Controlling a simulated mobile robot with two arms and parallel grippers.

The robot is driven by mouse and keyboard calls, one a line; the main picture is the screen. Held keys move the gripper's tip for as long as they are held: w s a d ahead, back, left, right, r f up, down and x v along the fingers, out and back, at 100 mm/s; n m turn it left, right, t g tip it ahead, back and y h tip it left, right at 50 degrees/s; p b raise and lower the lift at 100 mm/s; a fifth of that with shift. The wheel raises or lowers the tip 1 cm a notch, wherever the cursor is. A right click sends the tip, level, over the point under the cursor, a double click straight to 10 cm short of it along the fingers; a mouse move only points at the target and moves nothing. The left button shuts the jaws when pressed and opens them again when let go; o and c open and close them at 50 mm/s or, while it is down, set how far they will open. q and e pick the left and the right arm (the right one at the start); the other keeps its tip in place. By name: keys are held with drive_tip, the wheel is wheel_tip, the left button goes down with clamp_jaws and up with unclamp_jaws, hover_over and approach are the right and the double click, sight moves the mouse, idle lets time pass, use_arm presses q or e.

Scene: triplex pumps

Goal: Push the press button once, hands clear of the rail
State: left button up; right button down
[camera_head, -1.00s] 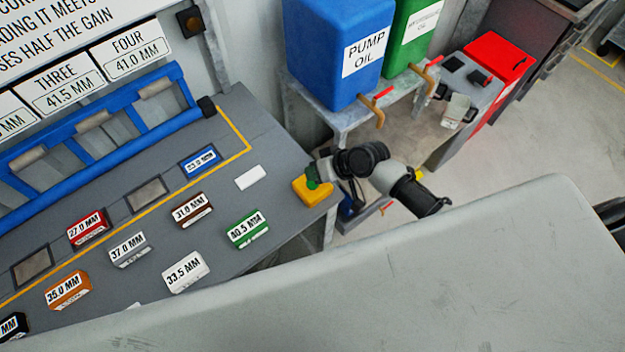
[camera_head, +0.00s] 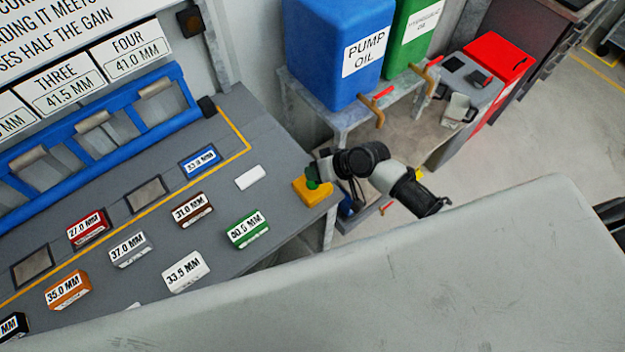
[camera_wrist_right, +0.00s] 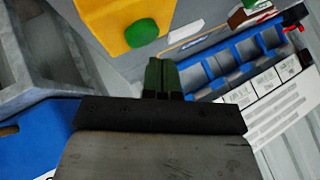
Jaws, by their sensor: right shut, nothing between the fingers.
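The press button is a green round cap (camera_wrist_right: 141,32) on a yellow box (camera_wrist_right: 112,18) in the right wrist view. In the head view the yellow box (camera_head: 318,196) sits at the right end of the grey bench, and a bit of green shows above it beside my gripper. My right gripper (camera_head: 312,174) is at the box, its fingers over or beside the green cap. In the right wrist view its fingers (camera_wrist_right: 161,76) are shut and empty, close to the cap; whether they touch it I cannot tell. My left gripper is not in view.
The blue rail (camera_head: 95,135) runs along the back of the bench (camera_head: 225,205), well left of my right gripper. Several labelled blocks, such as the green one (camera_head: 248,229), lie on the bench. A blue pump oil tank (camera_head: 335,45) stands on a stand behind my arm.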

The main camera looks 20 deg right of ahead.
drive_tip(key=shift+f, duration=0.4)
